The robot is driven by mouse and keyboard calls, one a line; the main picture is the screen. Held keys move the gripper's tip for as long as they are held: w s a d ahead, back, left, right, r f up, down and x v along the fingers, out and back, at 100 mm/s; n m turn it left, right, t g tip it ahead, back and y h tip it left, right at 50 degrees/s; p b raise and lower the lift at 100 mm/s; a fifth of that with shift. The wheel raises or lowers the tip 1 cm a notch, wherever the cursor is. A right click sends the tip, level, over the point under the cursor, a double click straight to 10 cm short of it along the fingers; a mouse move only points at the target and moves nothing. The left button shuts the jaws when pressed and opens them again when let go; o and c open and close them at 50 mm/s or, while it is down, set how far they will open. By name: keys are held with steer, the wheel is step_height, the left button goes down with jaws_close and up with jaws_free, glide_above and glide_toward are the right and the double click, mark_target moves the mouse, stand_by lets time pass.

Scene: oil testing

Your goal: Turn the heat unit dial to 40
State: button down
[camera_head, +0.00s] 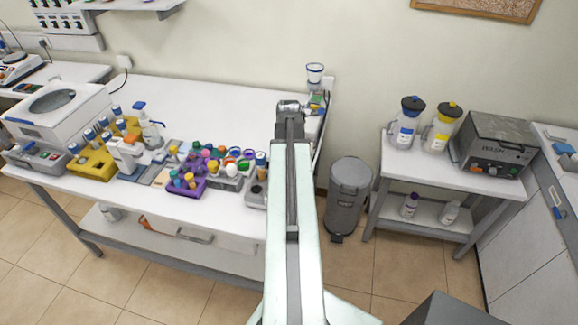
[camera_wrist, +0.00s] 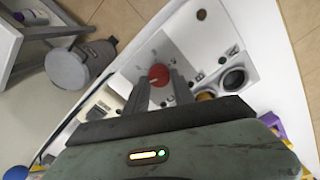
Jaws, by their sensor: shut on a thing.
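The heat unit dial is a round red knob (camera_wrist: 158,72) on a grey panel in the wrist view. My gripper (camera_wrist: 159,86) is shut on this knob, with one dark finger on either side of it. The knob's number marks are too small to read, so its setting cannot be told. The grey panel of the heat unit (camera_wrist: 178,45) shows around the knob. In the head view my gripper (camera_head: 291,108) is over the right end of the long white table, and my arm hides the knob there.
The long white table (camera_head: 200,95) carries a purple rack (camera_head: 196,188), vials and several devices left of my arm. A grey bin (camera_head: 347,190) stands on the floor to the right. A side table (camera_head: 425,170) holds two jugs and a dark box-shaped device (camera_head: 496,145).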

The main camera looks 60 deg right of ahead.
steer(key=m, duration=0.5)
steer(key=shift+s+a+f, duration=0.1)
steer(key=shift+s, duration=0.1)
steer(key=m, duration=0.5)
steer(key=shift+w, duration=0.1)
steer(key=shift+m, duration=0.3)
steer(key=c, duration=1.1)
jaws_free()
steer(key=shift+w+a, duration=0.1)
steer(key=shift+a, duration=0.05)
steer(key=shift+o, duration=0.2)
step_height(320, 180, up, 8)
steer(key=p, duration=0.8)
